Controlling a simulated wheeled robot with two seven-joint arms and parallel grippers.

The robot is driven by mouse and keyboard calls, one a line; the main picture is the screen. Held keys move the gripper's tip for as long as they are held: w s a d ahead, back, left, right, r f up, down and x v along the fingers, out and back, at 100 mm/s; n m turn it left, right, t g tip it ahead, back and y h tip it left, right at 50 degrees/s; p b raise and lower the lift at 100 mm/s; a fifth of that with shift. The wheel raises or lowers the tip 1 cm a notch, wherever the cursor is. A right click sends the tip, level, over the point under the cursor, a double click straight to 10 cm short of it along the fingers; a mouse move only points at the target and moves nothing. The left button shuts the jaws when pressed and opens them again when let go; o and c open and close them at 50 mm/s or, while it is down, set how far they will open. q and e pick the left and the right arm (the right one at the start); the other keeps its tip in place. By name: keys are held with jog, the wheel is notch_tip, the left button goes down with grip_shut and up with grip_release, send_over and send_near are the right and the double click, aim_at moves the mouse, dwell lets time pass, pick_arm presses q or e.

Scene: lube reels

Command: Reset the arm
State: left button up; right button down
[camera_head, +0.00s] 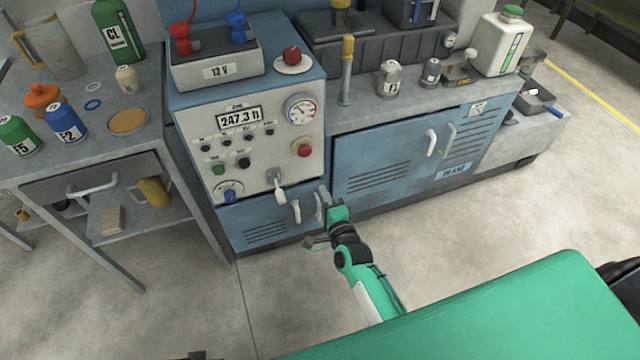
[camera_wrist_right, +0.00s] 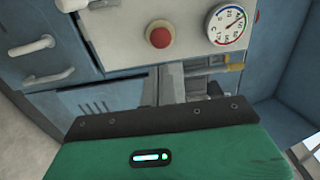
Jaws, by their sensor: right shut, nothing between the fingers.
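My right arm reaches forward to the blue machine (camera_head: 225,215). The right gripper (camera_head: 324,197) is at the machine's lower front, close to the pale door handle (camera_head: 296,211) and below the control panel (camera_head: 235,165). Its fingers are shut with nothing between them. In the wrist view the grey fingers (camera_wrist_right: 172,84) show beyond the green gripper body, below the red button (camera_wrist_right: 159,35) and the gauge (camera_wrist_right: 227,24). I cannot tell whether the fingers touch the machine.
A metal bench (camera_head: 75,185) with bottles and a drawer stands at the left. The blue cabinet (camera_head: 390,165) with pale handles is right of the panel. A grey lever (camera_head: 278,188) sticks out above the gripper. The floor (camera_head: 470,225) before the cabinet is clear.

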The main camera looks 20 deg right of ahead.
jog(key=shift+s, duration=0.45)
